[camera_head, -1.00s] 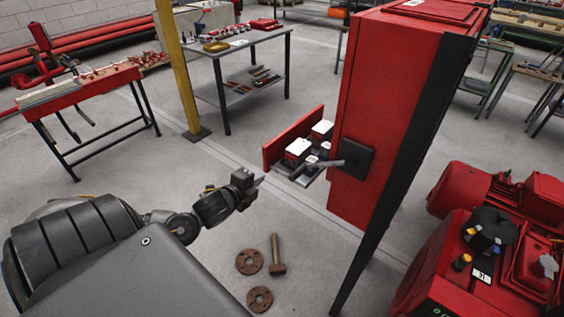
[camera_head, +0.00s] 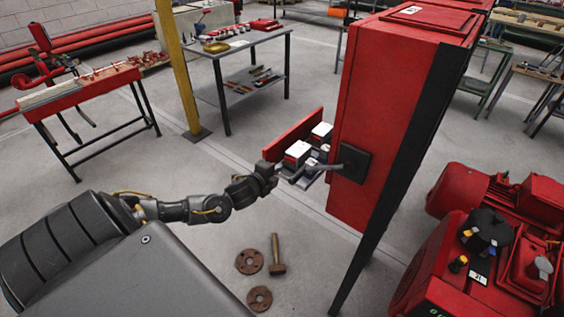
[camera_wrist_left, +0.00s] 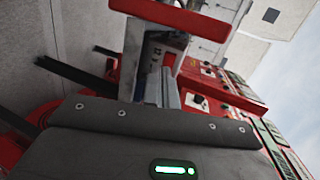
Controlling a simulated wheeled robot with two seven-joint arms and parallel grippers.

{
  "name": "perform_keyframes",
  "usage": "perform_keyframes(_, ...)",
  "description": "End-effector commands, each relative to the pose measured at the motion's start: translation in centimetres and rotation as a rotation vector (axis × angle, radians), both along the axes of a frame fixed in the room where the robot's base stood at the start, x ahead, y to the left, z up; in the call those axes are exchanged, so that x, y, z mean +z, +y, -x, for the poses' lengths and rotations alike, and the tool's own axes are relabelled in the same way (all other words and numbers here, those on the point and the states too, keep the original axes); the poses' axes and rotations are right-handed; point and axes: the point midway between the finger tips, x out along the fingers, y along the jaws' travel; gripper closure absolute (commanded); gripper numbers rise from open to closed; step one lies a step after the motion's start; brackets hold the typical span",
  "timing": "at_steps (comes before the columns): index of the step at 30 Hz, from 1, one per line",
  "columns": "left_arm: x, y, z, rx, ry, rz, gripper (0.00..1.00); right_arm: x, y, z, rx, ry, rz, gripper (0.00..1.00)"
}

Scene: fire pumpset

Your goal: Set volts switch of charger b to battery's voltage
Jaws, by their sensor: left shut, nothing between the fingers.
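My left gripper (camera_head: 276,169) is shut and empty, in front of the white-topped boxes (camera_head: 299,149) on a low red-backed shelf beside the tall red cabinet (camera_head: 385,100). In the left wrist view my gripper (camera_wrist_left: 165,78) points up the picture. Past it, red panels (camera_wrist_left: 215,88) carry dark round knobs, one dark knob (camera_wrist_left: 200,101) being just right of the fingers. I cannot tell which panel is charger b or which knob is its volts switch. Labels and the battery's voltage are too small to read. My right gripper is not in view.
A black box with a grey lever (camera_head: 352,160) sticks out from the cabinet's side, close to my left gripper. A red pump motor (camera_head: 520,200) stands at right. Brown flanges (camera_head: 249,261) and a hammer (camera_head: 277,255) lie on the floor. A metal table (camera_head: 235,48) stands behind.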

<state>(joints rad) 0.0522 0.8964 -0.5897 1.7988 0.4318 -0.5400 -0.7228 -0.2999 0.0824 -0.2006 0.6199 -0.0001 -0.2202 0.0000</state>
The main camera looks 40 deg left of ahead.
Motion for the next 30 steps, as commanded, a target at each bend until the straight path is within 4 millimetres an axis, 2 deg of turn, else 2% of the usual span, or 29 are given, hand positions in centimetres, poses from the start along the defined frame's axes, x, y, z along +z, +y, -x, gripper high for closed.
perform_keyframes(3, 0.5, 0.3, -1.8, 0.001, -0.003, 0.000, 1.00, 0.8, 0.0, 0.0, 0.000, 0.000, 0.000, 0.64)
perform_keyframes(9, 0.2, 0.5, -3.2, 0.001, -0.001, 0.000, 1.00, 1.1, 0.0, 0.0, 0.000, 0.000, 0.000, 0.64)
perform_keyframes(23, 0.2, 0.8, -4.0, 0.000, -0.003, 0.001, 1.00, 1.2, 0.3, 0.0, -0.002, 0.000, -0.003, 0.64)
perform_keyframes(30, 0.1, 1.4, -4.5, -0.098, -0.001, 0.001, 1.00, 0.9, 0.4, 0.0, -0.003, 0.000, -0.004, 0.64)
